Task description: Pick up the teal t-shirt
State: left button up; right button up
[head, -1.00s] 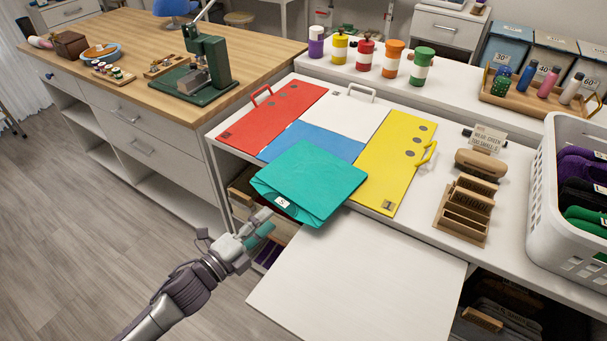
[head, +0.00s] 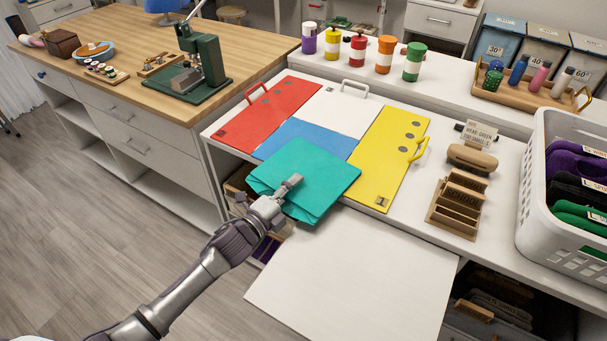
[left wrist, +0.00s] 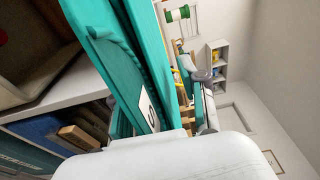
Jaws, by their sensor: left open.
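The folded teal t-shirt (head: 318,178) lies on the folding board's lower part, its near edge jutting past the board toward me. My left gripper (head: 288,187) is at the shirt's near left corner, with one finger over the top of the cloth; the other finger is hidden below it. In the left wrist view the shirt (left wrist: 100,50) fills the left middle, very close, with a white size label marked S on its edge. One finger (left wrist: 204,95) shows to the right of the cloth. The jaws are open around the shirt's edge. My right gripper is not in view.
The folding board has red (head: 265,112), white, blue (head: 290,140) and yellow (head: 388,155) panels. A bare white pull-out surface (head: 355,275) lies in front. A white basket (head: 570,235) and a wooden holder (head: 458,205) stand right. Coloured bottles line the back shelf.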

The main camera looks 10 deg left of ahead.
pick_arm(q)
grip_shut()
jog(key=shift+r, duration=0.15)
